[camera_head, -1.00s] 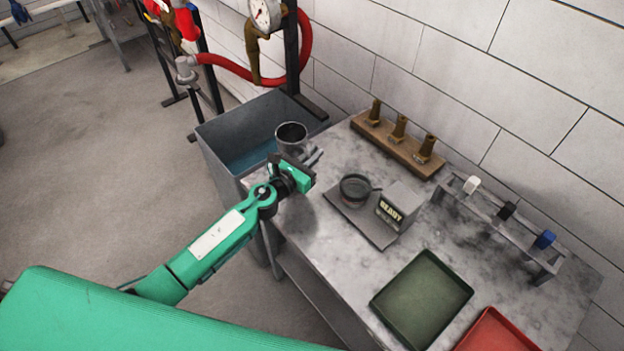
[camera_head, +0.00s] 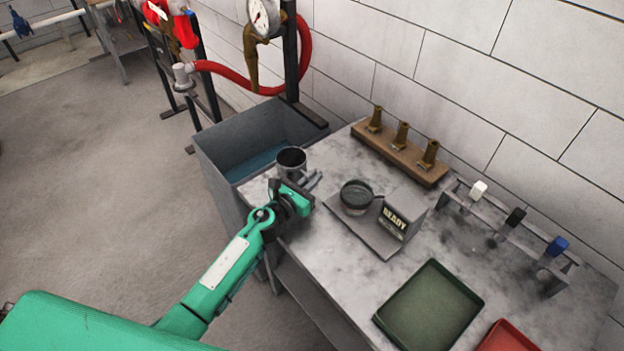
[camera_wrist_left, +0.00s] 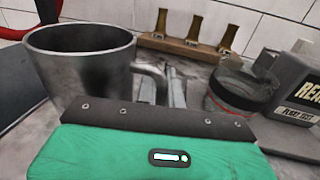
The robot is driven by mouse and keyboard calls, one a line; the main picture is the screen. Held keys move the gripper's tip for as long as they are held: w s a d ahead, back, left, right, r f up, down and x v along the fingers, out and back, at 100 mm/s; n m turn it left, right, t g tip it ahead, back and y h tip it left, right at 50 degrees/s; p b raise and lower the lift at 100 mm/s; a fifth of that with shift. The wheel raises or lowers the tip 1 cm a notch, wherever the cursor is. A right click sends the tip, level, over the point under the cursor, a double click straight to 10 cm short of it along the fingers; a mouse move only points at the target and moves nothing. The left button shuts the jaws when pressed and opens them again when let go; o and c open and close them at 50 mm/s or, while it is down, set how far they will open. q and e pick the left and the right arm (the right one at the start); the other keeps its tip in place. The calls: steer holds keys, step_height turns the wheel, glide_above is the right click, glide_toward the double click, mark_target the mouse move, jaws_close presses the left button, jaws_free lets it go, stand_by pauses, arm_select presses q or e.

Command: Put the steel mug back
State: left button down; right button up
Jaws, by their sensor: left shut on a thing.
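The steel mug (camera_head: 292,158) is upright at the left end of the grey worktop, beside the water tank. In the left wrist view the mug (camera_wrist_left: 82,75) stands large at the left, its handle toward the right. My left gripper (camera_head: 308,183) is shut on the mug, its fingers at the handle side; the fingers (camera_wrist_left: 162,88) also show in the left wrist view. The gripper body partly hides the mug's lower part, so I cannot tell if its base touches the worktop. My right gripper is not in view.
A grey plate holds a glass bowl (camera_head: 357,195) and a READY sign box (camera_head: 402,213). Brass nozzles stand on a wooden block (camera_head: 403,160) behind. A green tray (camera_head: 431,305), a red tray (camera_head: 508,338) and a rack (camera_head: 510,232) are right. The tank (camera_head: 215,160) is left.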

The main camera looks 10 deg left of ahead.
arm_select(q)
steer(key=shift+f, duration=0.15)
steer(key=c, duration=1.5)
jaws_free()
steer(key=shift+s+a, duration=0.1)
steer(key=shift+s, duration=0.05)
steer(key=b+v, duration=0.2)
steer(key=v, duration=0.9)
steer(key=shift+s, duration=0.1)
steer(key=shift+s+a, duration=0.1)
steer(key=shift+s, duration=0.1)
